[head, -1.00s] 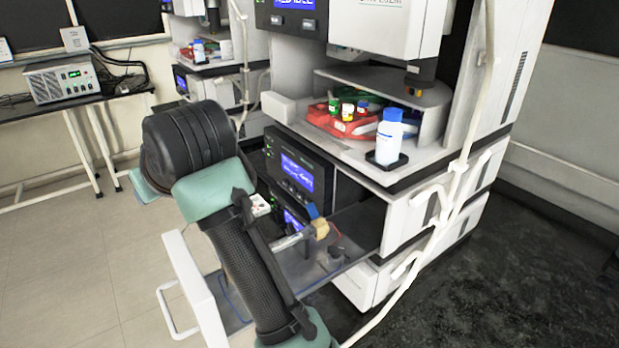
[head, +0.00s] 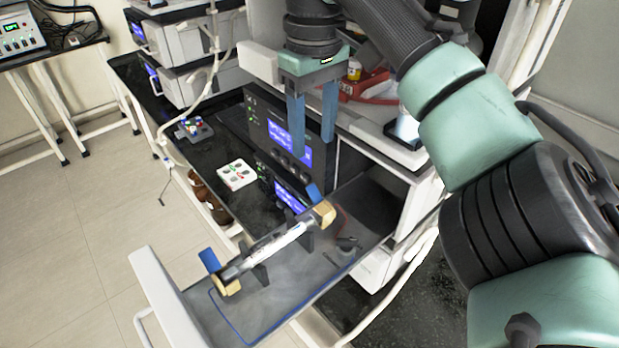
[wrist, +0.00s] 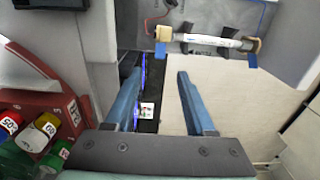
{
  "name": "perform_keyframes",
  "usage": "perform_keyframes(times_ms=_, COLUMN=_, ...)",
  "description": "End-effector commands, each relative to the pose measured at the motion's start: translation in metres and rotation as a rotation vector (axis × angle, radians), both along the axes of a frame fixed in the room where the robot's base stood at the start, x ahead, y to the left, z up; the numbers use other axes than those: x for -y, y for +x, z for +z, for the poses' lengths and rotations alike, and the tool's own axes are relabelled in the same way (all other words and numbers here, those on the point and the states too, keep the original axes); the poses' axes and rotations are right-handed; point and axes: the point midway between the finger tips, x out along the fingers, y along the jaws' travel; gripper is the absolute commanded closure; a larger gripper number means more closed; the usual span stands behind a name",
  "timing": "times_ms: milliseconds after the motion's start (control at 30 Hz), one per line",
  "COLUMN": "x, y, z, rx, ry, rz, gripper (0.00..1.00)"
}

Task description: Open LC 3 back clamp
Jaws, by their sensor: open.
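The column (head: 268,250) is a thin white and grey tube with tan end fittings. It lies on the open pulled-out tray (head: 240,305). One end has a blue tab (head: 314,193) near the stack; the other has a blue tab (head: 209,259) at the outer side. Dark holders sit along the tube; I cannot tell whether the clamps are shut. My gripper (head: 313,148) points down with blue fingers, open and empty, in front of the stack and above the inner end. In the wrist view the column (wrist: 205,40) lies beyond the fingertips, apart from them.
A red tray (wrist: 42,98) with coloured-cap vials sits on the stack shelf, close to the left of my gripper. Display modules (head: 290,135) stand behind it. A white vial plate (head: 236,175) lies on the dark bench. Floor is clear at left.

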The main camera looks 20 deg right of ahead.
Motion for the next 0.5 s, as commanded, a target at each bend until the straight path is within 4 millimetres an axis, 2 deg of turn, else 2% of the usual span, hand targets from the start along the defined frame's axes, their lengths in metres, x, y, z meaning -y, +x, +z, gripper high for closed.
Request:
perform_keyframes(times_ms=33, x=0.000, y=0.000, z=-0.012, rx=-0.002, ry=0.000, rz=0.001, gripper=0.45)
perform_keyframes(times_ms=300, x=0.000, y=0.000, z=-0.067, rx=-0.001, ry=0.000, rz=0.000, gripper=0.45)
perform_keyframes(times_ms=500, x=-0.001, y=0.000, z=-0.095, rx=0.000, ry=0.001, rz=0.001, gripper=0.45)
